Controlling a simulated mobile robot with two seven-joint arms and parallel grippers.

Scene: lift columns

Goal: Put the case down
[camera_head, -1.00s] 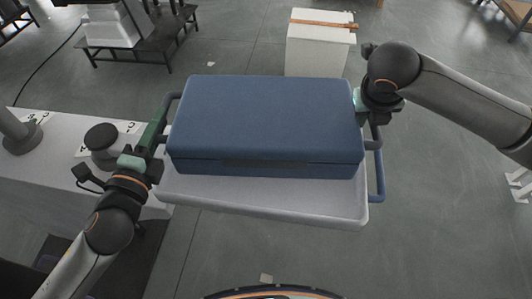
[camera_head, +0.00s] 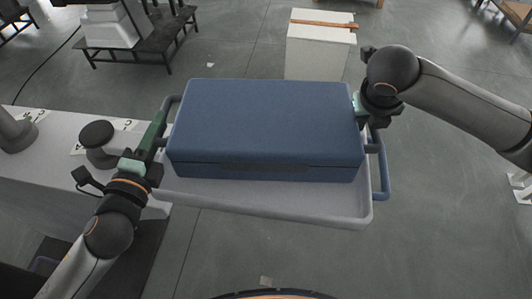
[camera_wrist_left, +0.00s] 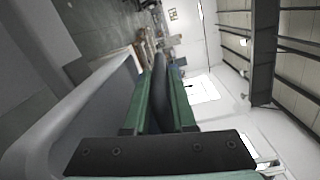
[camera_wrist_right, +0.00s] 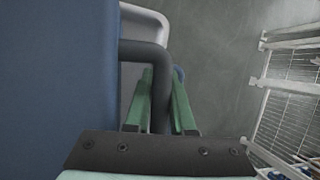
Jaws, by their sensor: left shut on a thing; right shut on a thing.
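The case's underside is hidden.
A white box (camera_head: 318,52) with a brown strip on top stands beyond the case. A dark low rack (camera_head: 140,45) is at the back left.

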